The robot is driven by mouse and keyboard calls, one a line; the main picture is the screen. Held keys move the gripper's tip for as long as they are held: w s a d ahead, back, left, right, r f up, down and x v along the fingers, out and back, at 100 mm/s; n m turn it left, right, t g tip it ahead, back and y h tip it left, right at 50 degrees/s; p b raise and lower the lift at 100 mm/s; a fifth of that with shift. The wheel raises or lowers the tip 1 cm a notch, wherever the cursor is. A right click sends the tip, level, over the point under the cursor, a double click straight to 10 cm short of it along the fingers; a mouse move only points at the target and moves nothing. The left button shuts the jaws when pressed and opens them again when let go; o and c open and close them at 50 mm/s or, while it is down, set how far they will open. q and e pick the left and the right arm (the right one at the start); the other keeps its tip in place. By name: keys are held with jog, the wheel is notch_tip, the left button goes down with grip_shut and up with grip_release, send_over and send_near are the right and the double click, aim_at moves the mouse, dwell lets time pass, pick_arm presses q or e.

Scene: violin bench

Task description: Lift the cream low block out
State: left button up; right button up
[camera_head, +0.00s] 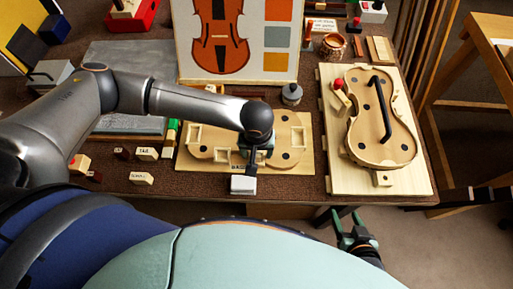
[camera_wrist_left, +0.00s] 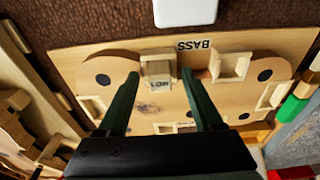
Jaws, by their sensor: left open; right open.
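A cream block (camera_wrist_left: 158,80) with small dark lettering, too small to read surely, sits in a notch at the edge of the violin-shaped wooden form in the left wrist view. It appears to be the cream low block; in the head view my gripper and arm hide it. My left gripper (camera_wrist_left: 160,77) is open, with a dark green finger on each side of the block. I cannot tell whether the fingers touch it. In the head view my left gripper (camera_head: 252,160) is over the form's board (camera_head: 187,164). My right gripper (camera_head: 355,232) is open and empty below the table's front edge.
A white square piece (camera_head: 243,185) lies just in front of the board. Several small labelled blocks (camera_head: 142,178) lie to the left. A second board (camera_head: 420,182) with a violin body stands right. A picture panel (camera_head: 240,40) and small jar (camera_head: 291,94) are behind.

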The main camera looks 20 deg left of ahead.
pick_arm(q)
grip_shut()
dwell(1.0)
